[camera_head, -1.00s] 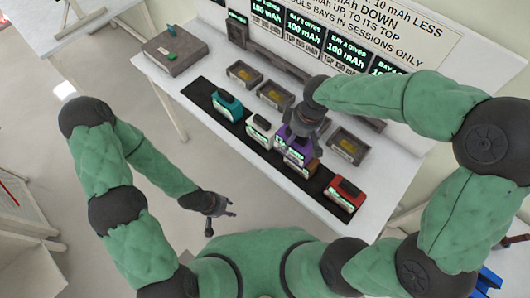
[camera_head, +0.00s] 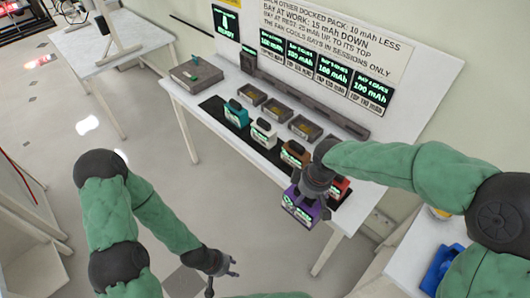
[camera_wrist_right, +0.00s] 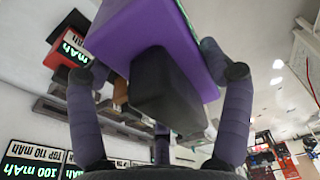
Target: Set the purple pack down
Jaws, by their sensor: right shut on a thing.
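The purple pack (camera_head: 301,207) has a lit green display and hangs from my right gripper (camera_head: 314,183), at the front edge of the white table (camera_head: 262,160). In the right wrist view the two fingers are closed around the dark handle (camera_wrist_right: 165,88) of the purple pack (camera_wrist_right: 150,35). The pack looks held above or just off the table edge; I cannot tell its exact height. My left gripper (camera_head: 222,270) is low at the front left, away from the table, with its fingers apart and empty.
A teal pack (camera_head: 237,114), a white pack (camera_head: 263,133), an orange-brown pack (camera_head: 293,154) and a partly hidden red pack (camera_head: 340,187) stand on the black mat (camera_head: 213,105). Several grey bays (camera_head: 277,109) line the back under lit panels. A grey box (camera_head: 196,73) is at the left end.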

